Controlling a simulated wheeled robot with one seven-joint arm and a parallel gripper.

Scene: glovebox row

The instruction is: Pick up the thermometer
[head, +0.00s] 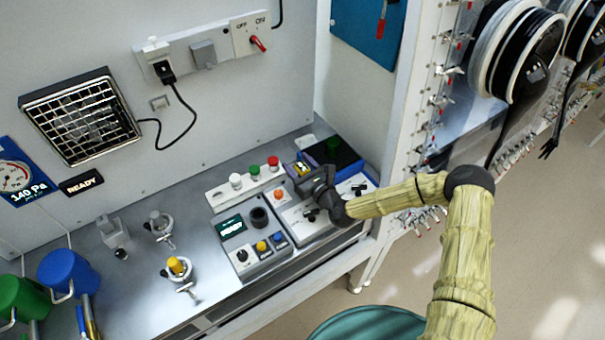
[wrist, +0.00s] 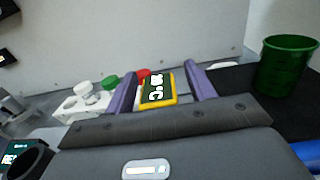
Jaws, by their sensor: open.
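The thermometer (wrist: 157,90) is a small yellow-framed block with a dark face reading about 20 °C. It stands in the middle of the wrist view. In the head view the thermometer (head: 302,168) is small and partly hidden by my gripper. My gripper (wrist: 162,78) is open, with one purple finger on each side of the thermometer and a gap showing beside it. In the head view my gripper (head: 303,173) is low over the back right of the bench. Whether the fingers touch the thermometer, and what its lower part rests on, is hidden.
A white strip with white, green and red knobs (head: 254,170) lies behind and left of my gripper. A green cup (wrist: 287,65) stands on a black mat (wrist: 244,86) to the right. A grey control box (head: 262,262) sits in front on the left. The back wall is close.

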